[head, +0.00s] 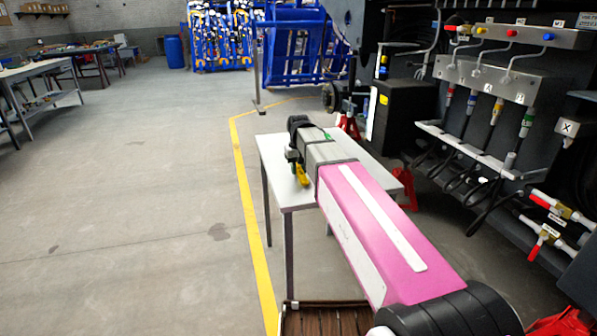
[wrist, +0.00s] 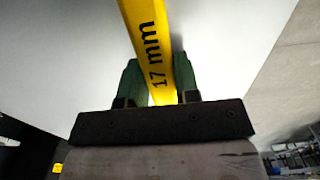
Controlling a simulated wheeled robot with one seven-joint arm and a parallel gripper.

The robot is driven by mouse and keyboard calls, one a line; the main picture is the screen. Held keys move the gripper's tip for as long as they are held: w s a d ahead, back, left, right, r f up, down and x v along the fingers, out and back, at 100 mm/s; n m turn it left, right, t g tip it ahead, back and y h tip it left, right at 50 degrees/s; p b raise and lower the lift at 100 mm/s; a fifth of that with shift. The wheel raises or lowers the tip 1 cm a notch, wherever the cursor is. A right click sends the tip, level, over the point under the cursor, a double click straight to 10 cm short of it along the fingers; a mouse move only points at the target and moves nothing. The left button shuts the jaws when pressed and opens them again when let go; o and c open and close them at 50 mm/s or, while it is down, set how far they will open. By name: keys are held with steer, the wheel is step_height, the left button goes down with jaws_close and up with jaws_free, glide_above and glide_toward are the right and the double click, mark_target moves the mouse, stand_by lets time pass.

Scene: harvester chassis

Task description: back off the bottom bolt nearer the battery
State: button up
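My gripper (head: 297,158) is over the white table in the head view. In the wrist view its two green fingers (wrist: 158,72) press on both sides of a yellow wrench (wrist: 143,20) marked "17 mm". A bit of the yellow wrench also shows below the gripper in the head view (head: 302,175). The wrench's working end is out of the wrist view. A black box (head: 403,112) with a yellow label stands on the chassis side; I cannot tell if it is the battery. I cannot make out the bottom bolt in either view.
The white table (head: 278,173) stands under my gripper. To the right are a dark chassis with a hose manifold (head: 487,78), valves and red stands (head: 404,188). A blue frame (head: 303,45) is behind.

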jaws_close()
steer(key=shift+r, duration=0.45)
step_height(320, 180, up, 4)
steer(key=shift+f, duration=0.25)
steer(key=s+a+r, duration=0.6)
steer(key=s+a, duration=0.1)
steer(key=a, duration=0.1)
steer(key=shift+s+a+r, duration=0.3)
steer(key=shift+s+r, duration=0.05)
steer(key=shift+s, duration=0.05)
